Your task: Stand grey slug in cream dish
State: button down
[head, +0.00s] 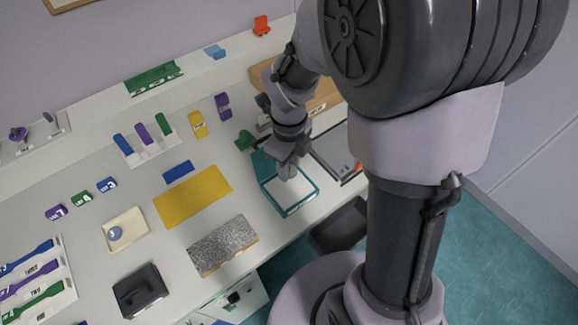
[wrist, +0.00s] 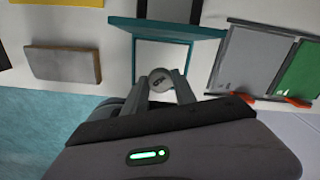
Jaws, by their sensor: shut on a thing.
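My gripper (wrist: 162,88) is shut on a small round grey slug (wrist: 160,77) with dark lettering on its face. In the head view my gripper (head: 287,172) is over a teal-framed box (head: 291,209) with a pale inside; the slug cannot be made out there. In the wrist view the teal box (wrist: 195,30) lies just beyond the fingertips. I cannot tell if the slug touches it. The cream dish (head: 138,219) is well to the left on the bench, with a round blue-grey piece (head: 115,234) in it.
A yellow mat (head: 192,197) and a speckled grey slab (head: 222,245) lie between the dish and my gripper. A black box (head: 137,291) is in front of the dish. A grey panel (wrist: 250,62) and a green one (wrist: 300,72) stand right of the teal box.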

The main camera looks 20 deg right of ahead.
aim_at(135, 225)
jog(key=j+u, duration=0.3)
jog(key=j, duration=0.35)
jog(key=j+u, duration=0.3)
jog(key=j, duration=0.4)
